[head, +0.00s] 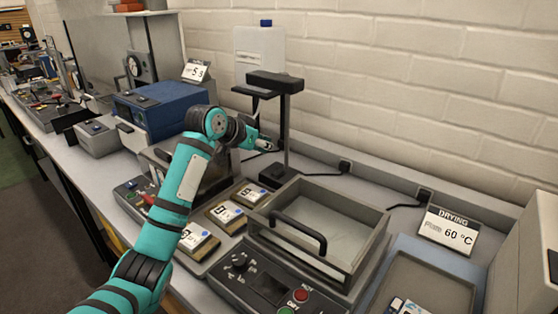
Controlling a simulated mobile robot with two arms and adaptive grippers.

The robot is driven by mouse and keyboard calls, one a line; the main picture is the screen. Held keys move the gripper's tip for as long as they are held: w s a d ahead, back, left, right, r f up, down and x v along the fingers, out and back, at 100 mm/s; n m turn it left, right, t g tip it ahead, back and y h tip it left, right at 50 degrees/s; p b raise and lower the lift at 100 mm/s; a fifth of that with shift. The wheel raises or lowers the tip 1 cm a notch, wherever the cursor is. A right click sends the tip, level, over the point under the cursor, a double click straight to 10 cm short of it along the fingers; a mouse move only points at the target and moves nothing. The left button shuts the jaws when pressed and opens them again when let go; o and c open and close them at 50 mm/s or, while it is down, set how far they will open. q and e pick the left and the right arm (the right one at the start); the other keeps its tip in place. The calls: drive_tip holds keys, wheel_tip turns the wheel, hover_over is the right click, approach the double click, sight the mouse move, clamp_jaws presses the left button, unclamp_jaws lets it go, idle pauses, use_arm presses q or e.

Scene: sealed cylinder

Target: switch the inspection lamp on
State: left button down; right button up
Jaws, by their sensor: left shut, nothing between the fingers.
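The inspection lamp appears to be the black stand with a blocky head (276,81) on an upright post, rising from a dark base on the bench. I see no clear glow under its head. A dark block on the base may be its switch, but it is too small to tell. My left arm reaches across the bench from the lower left. My left gripper (264,145) is shut and empty, just left of the lamp post and above the base; I cannot tell whether it touches the post. My right gripper is not in view.
A glass-topped box with a black handle (299,233) stands in front of the lamp. Several labelled cards (226,213) lie left of it. A blue box (160,107) and a white canister (260,54) stand behind. A blue-grey tray (436,276) is at right.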

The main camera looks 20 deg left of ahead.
use_arm(q)
hover_over(278, 172)
wheel_tip(278, 172, down, 4)
drive_tip(key=shift+w+f+p, duration=0.15)
drive_tip(key=shift+f+p, duration=0.05)
drive_tip(key=shift+p, duration=0.15)
wheel_tip(278, 172, down, 2)
drive_tip(key=shift+f, duration=0.25)
drive_tip(key=shift+w+f, duration=0.15)
drive_tip(key=shift+f, duration=0.4)
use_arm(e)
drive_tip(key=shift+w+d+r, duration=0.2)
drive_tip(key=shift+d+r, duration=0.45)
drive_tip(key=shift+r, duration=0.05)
